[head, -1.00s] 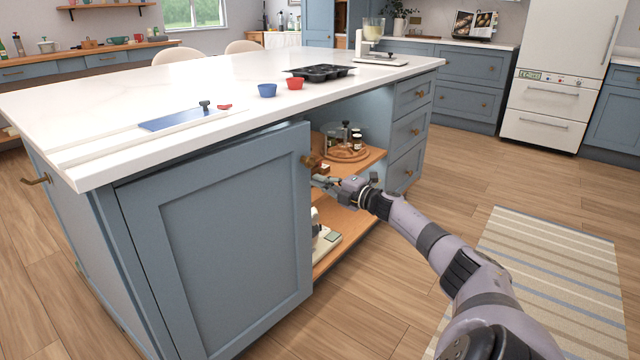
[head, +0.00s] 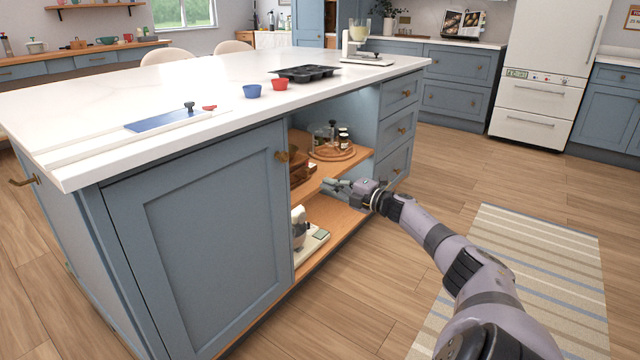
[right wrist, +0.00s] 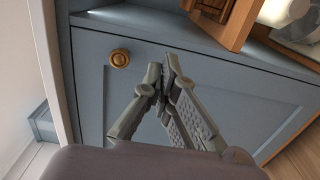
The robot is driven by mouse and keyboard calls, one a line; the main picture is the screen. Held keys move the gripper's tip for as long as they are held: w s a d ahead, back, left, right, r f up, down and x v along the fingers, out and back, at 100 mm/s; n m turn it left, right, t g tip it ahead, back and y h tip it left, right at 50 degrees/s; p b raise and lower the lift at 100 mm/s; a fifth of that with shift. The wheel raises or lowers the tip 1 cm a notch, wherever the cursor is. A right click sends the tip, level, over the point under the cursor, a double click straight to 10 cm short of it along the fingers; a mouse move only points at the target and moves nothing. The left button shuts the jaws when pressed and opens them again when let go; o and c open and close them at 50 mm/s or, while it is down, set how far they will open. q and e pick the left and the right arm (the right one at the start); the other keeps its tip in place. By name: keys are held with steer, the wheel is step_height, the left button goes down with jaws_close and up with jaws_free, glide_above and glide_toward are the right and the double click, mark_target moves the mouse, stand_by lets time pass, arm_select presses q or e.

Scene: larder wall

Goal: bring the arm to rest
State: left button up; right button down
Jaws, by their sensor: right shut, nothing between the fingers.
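My right gripper (head: 334,187) is in front of the open part of the kitchen island, at about the height of its middle shelf. Its fingers are closed together and empty. The right wrist view shows the fingertips (right wrist: 165,68) together, with the blue cabinet door (right wrist: 215,85) and its brass knob (right wrist: 120,58) behind them. My left gripper is out of view.
The island's white top (head: 200,85) holds a blue board (head: 165,121), blue and red cups and a dark muffin tin (head: 305,73). The shelf (head: 352,166) holds jars on a turntable; a scale-like device (head: 309,240) stands below. Floor and striped rug (head: 530,270) lie open at right.

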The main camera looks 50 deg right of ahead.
steer(key=s+d, duration=0.4)
steer(key=shift+s+r, duration=0.1)
steer(key=shift+r, duration=0.1)
